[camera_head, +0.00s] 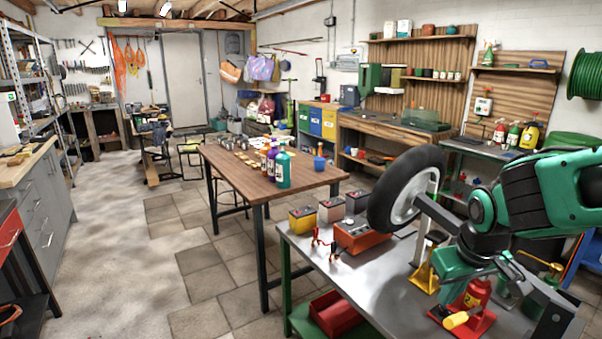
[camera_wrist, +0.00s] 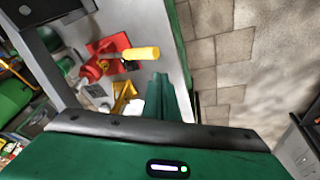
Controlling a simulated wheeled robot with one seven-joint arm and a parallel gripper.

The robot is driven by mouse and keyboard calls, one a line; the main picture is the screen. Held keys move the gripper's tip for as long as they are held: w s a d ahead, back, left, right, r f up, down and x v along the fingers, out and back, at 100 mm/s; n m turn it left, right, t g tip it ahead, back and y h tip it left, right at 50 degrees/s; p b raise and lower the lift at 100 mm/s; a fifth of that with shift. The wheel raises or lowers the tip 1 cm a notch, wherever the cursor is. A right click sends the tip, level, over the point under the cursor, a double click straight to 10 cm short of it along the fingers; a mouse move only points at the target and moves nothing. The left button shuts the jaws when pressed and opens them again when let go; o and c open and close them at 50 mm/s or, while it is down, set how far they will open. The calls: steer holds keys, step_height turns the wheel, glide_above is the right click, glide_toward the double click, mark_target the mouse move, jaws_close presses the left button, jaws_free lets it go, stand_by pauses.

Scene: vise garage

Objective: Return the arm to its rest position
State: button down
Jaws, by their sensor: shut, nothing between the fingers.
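My arm (camera_head: 540,195), green and black, is bent in from the right side of the head view, above the grey metal workbench (camera_head: 345,275). Its end hangs low near a red bottle jack (camera_head: 478,295) with a yellow-tipped handle (camera_head: 457,320). In the wrist view, my gripper (camera_wrist: 160,80) is shut and empty, its green fingers together. There the red jack (camera_wrist: 95,67) and its yellow handle grip (camera_wrist: 140,53) lie to the upper left of the fingers. The fingertips are hard to make out in the head view.
A wheel (camera_head: 405,190) stands upright on the workbench close to my arm. A yellow jack stand (camera_head: 425,270), a red battery charger (camera_head: 362,236) and batteries (camera_head: 302,220) are also there. A wooden table (camera_head: 270,180) with bottles stands behind. The tiled floor at left is clear.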

steer(key=s+r+m+t, duration=0.1)
steer(key=s+r, duration=0.2)
steer(key=r, duration=0.1)
steer(key=s+d+f+m+g, duration=0.1)
steer(key=s+d+m+g, duration=0.1)
steer(key=s+d, duration=0.3)
steer(key=s+d+f+m+g, duration=0.1)
steer(key=s+d+m, duration=0.3)
steer(key=s, duration=0.7)
steer(key=shift+s+d+f+m+g+y, duration=0.4)
steer(key=shift+d+g, duration=0.3)
steer(key=shift+g, duration=0.2)
steer(key=shift+w, duration=0.1)
steer(key=shift+w+f, duration=0.2)
steer(key=shift+w, duration=0.4)
